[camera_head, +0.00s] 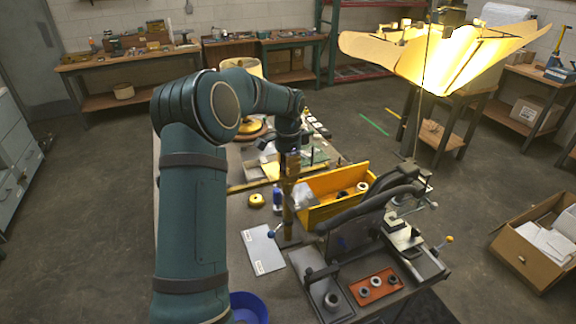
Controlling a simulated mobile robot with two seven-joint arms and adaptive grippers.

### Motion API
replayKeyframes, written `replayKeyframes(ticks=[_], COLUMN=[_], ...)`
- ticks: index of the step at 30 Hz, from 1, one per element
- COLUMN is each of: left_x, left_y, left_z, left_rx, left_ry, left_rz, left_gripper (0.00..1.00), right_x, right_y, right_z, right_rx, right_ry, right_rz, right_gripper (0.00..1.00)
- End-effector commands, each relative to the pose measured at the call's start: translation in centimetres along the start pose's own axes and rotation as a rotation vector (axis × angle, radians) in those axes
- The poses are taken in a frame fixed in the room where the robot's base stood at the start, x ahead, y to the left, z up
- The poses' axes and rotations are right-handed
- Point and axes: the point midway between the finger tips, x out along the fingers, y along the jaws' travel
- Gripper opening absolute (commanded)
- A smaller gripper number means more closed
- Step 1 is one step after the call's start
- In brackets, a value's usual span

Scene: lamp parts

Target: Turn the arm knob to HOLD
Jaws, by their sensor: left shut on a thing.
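My left gripper (290,160) points down over the workbench, small and dark below my wrist. It is shut on the top of a slim brown upright post (288,206); its fingertips are hard to make out. A blue ball-ended knob (272,233) is beside the post's foot. A yellow ball-ended knob (450,239) is at the right side of the dark fixture (370,208). I cannot tell which is the arm knob, and no HOLD mark is readable. My right gripper is not in view.
A yellow bin (312,213) with small parts stands behind the fixture. An orange tray (376,290) holds rings in front. A white labelled sheet (263,250) and blue bowl (248,308) lie left. A lit shade (470,58) hangs at the upper right. A cardboard box (535,262) is right.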

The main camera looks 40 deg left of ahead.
Motion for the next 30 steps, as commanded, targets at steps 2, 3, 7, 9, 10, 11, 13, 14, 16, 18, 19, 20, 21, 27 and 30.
replayKeyframes(ticks=[2, 3, 7, 9, 10, 11, 13, 14, 16, 18, 19, 20, 21, 27, 30], left_x=[0.0, 0.0, 0.0, 0.0, 0.0, 0.0, 0.0, 0.0, 0.0, 0.0, -0.1, -0.2, -0.5, -3.4, -5.6], left_y=[0.0, 0.0, 0.0, 0.0, 0.0, 0.0, 0.0, 0.0, 0.0, 0.0, 0.0, 0.0, 0.0, 0.0, 0.0], left_z=[-0.1, -0.1, -0.1, -0.1, -0.1, -0.1, -0.1, -0.1, -0.1, -0.1, -0.1, -0.1, -0.1, -0.1, -0.1], left_rx=[0.002, 0.001, 0.001, 0.001, 0.001, 0.0, 0.0, 0.0, 0.0, -0.001, -0.001, -0.001, -0.001, -0.001, -0.001], left_ry=[0.003, 0.003, 0.003, 0.003, 0.003, 0.002, 0.002, 0.002, 0.001, 0.001, 0.001, 0.001, 0.001, 0.004, 0.005], left_rz=[-0.001, -0.001, -0.001, -0.001, 0.0, 0.0, 0.0, 0.0, 0.0, 0.0, 0.0, 0.0, -0.001, -0.003, -0.004], left_gripper=[0.07, 0.07, 0.53, 0.77, 0.77, 0.77, 0.77, 0.77, 0.77, 0.77, 0.77, 0.77, 0.77, 0.77, 0.77], right_x=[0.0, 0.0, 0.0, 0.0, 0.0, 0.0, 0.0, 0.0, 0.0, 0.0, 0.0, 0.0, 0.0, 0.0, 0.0], right_y=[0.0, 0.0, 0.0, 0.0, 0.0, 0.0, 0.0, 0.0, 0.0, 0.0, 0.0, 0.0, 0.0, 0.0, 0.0], right_z=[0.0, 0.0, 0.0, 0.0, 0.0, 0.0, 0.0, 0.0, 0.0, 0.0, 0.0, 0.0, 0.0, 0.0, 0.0], right_rx=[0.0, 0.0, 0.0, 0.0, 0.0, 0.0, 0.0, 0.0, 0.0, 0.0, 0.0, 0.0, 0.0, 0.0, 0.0], right_ry=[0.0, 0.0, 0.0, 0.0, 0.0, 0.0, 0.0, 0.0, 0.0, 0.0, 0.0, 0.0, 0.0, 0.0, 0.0], right_rz=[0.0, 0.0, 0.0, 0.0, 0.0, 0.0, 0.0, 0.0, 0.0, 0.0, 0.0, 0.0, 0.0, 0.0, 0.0], right_gripper=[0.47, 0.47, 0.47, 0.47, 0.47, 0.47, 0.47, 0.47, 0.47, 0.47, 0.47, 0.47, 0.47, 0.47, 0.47])
